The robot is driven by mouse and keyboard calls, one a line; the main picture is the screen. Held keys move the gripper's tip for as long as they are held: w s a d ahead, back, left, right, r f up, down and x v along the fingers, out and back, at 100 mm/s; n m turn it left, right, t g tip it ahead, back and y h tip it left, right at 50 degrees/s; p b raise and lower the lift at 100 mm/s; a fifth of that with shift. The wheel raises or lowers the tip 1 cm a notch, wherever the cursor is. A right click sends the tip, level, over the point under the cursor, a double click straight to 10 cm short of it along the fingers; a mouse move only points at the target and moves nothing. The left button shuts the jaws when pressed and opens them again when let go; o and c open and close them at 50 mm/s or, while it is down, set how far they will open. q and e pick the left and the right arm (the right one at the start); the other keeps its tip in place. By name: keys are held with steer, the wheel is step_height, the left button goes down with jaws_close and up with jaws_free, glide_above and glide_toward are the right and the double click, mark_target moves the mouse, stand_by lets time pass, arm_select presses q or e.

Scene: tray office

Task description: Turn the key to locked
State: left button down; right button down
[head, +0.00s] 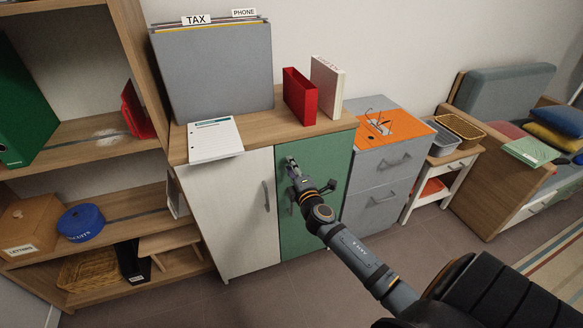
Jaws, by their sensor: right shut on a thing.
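My right gripper (292,164) is at the upper left part of the green cabinet door (331,160). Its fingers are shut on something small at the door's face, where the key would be. The key and its lock are hidden by the fingers or too small to make out, so I cannot tell which way the key is turned. The green door looks closed, flush beside the white door (230,220). My left gripper does not show.
On the cabinet top stand a grey file box (215,75), a paper pad (213,138), a red holder (299,96) and a white book (327,88). A grey drawer unit (380,185) adjoins on the right. Open shelves (90,130) stand left. Floor in front is clear.

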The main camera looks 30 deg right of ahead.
steer(key=c, duration=1.3)
jaws_free()
steer(key=shift+o, duration=1.3)
steer(key=v, duration=1.2)
steer(key=shift+f, duration=0.1)
